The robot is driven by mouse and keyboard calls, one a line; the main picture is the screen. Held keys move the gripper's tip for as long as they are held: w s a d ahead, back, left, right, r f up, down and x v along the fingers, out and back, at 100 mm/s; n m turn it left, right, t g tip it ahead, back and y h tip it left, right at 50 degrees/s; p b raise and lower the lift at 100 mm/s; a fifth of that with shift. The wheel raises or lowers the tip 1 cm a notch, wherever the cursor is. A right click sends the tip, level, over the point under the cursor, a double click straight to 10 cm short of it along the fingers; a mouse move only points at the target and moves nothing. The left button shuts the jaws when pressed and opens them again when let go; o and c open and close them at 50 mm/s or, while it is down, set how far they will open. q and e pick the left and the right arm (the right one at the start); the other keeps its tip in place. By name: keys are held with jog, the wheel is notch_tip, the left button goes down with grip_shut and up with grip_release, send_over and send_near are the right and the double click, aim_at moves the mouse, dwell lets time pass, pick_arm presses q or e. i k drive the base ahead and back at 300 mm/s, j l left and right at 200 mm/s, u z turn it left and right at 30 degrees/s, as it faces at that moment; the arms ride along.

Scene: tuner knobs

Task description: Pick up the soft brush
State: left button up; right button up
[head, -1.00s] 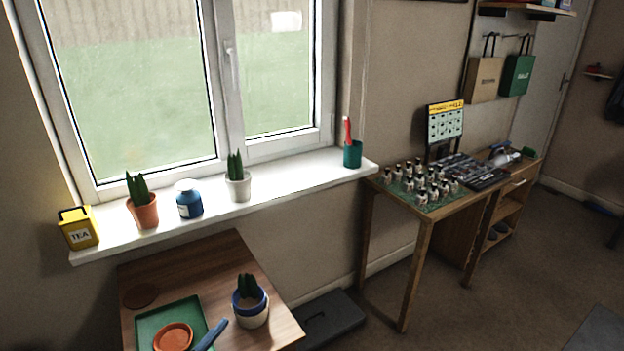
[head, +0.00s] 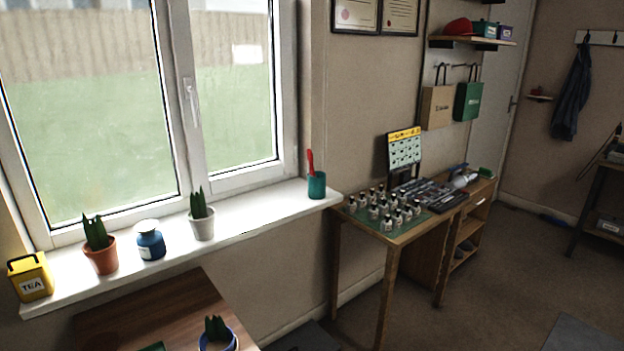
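I cannot clearly make out a soft brush. A teal cup (head: 317,186) stands upright at the right end of the windowsill with a red-handled tool (head: 310,161) sticking up out of it; I cannot tell what tool it is. Small items on the far low cabinet, one with a green end (head: 485,173) and one whitish (head: 462,181), are too small to identify. Neither of my grippers shows in the head view.
The windowsill (head: 258,215) also holds a yellow tea tin (head: 31,278), potted plants and a blue jar (head: 150,241). A wooden table (head: 150,310) is below it. A worktable with small bottles (head: 385,212) stands right. Open floor (head: 490,270) lies at the right.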

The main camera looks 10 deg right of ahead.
aim_at(311, 173)
jog(key=i+l+u, duration=0.3)
jog(key=i+l, duration=0.2)
jog(key=i+l+u, duration=0.25)
jog(key=i+l, duration=0.2)
jog(key=l, duration=0.15)
